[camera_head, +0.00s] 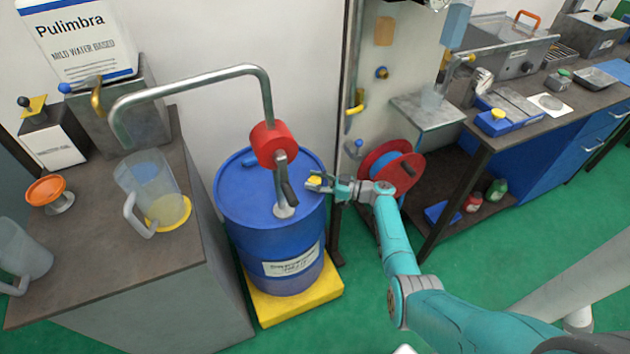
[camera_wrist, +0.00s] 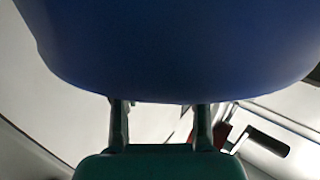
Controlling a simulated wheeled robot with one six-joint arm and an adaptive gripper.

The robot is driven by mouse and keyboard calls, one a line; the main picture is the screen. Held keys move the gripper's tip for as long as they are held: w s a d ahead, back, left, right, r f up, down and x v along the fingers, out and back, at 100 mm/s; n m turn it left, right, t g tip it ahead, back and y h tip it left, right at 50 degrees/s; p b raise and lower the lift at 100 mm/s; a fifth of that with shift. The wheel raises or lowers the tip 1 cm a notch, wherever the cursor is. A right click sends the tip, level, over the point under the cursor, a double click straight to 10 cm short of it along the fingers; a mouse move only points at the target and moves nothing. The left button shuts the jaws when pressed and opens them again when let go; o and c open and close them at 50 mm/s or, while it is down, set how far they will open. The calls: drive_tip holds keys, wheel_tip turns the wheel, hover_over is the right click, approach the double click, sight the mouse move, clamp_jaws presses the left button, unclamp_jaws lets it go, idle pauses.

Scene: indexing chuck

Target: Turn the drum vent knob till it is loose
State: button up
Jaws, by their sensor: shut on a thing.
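The blue drum (camera_head: 272,235) stands upright with a hand pump on its top. A small yellow vent knob (camera_head: 314,181) sits at the right side of the drum's top. My gripper (camera_head: 316,182) reaches in from the right, low over the lid, with its fingers around the knob and shut on it. In the wrist view, a large blue surface, seemingly the drum (camera_wrist: 185,50), fills the upper part. My two fingers (camera_wrist: 160,118) reach up to its edge there, and the knob is hidden. I cannot tell how loose the knob is.
The pump's red body (camera_head: 273,145), crank and long bent grey pipe (camera_head: 190,85) rise close to my gripper's left. The drum stands on a yellow base (camera_head: 300,305). A bench with jugs (camera_head: 150,190) is at left. A red hose reel (camera_head: 380,165) is behind my wrist.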

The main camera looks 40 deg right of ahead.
drive_tip(key=o, duration=1.2)
drive_tip(key=shift+c, duration=0.2)
drive_tip(key=v, duration=1.2)
